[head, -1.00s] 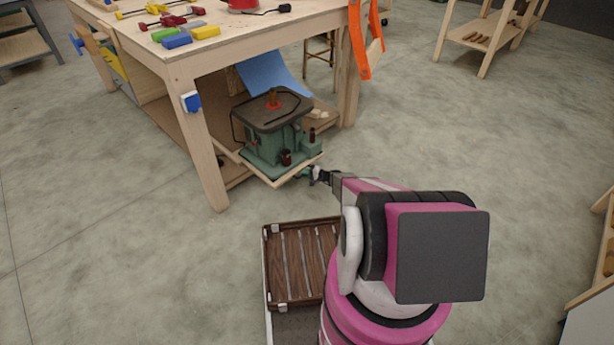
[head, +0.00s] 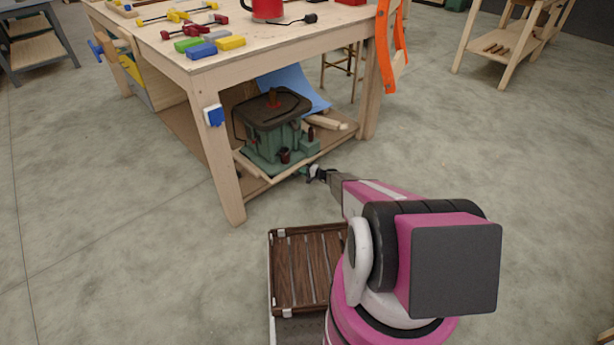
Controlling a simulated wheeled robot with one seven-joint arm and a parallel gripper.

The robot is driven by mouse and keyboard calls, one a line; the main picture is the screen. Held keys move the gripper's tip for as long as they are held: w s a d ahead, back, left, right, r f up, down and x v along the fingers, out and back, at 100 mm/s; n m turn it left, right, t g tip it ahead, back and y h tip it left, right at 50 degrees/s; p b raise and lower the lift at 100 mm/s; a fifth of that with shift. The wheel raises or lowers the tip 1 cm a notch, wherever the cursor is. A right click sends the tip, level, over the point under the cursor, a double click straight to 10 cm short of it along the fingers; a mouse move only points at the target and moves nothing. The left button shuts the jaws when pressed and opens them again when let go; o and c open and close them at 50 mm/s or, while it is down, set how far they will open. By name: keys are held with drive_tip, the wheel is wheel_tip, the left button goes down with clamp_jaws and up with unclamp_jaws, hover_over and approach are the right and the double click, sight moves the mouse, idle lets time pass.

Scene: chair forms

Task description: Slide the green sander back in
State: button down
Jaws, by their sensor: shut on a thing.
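My gripper (head: 308,173) is low at the sander's front right side. It is shut on a small green part there, which looks like part of the sander. The fingertips are small and partly hidden, so the exact grip is unclear.
A blue sheet (head: 295,88) and wood pieces (head: 328,122) lie behind the sander. Clamps and blocks cover part of the bench top (head: 165,50). The floor (head: 450,160) at right is clear.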

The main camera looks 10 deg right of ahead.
sight(299, 167)
drive_tip(key=shift+w+a, duration=0.5)
drive_tip(key=shift+w, duration=0.25)
drive_tip(key=shift+w+a, duration=0.5)
drive_tip(key=shift+w, duration=0.25)
drive_tip(key=c, duration=1.2)
unclamp_jaws()
drive_tip(key=shift+s, duration=0.1)
drive_tip(key=v, duration=1)
drive_tip(key=shift+s+d+r, duration=0.1)
drive_tip(key=shift+s+d, duration=0.1)
drive_tip(key=shift+d, duration=0.05)
